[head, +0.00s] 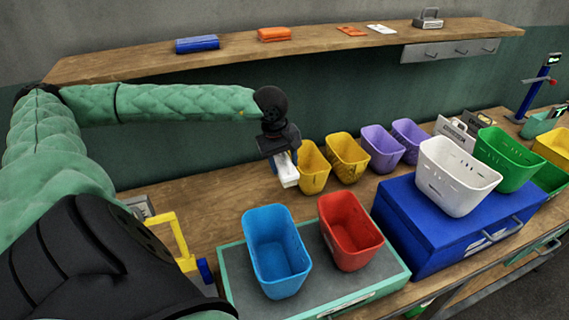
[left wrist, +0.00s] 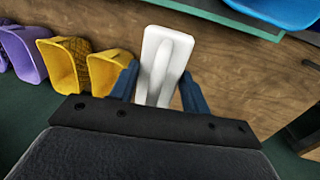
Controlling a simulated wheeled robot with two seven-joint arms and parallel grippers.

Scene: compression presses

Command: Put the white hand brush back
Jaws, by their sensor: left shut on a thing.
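The white hand brush (head: 288,174) is in my left gripper (head: 281,158), which points down over the wooden bench beside the yellow baskets. In the left wrist view, the brush (left wrist: 157,52) sits between the two dark blue fingers of my left gripper (left wrist: 158,85), and they are shut on it. Its handle runs between the fingers. Its lower end shows no clear contact with the bench, so I cannot tell if it touches. My right gripper is out of view.
A blue basket (head: 272,240) and a red basket (head: 345,222) stand on a green-edged platform (head: 229,262). Yellow baskets (head: 346,146) and purple baskets (head: 380,139) line the back. A white basket (head: 450,168) stands on a blue box (head: 407,222). A wooden shelf (head: 226,60) runs above.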

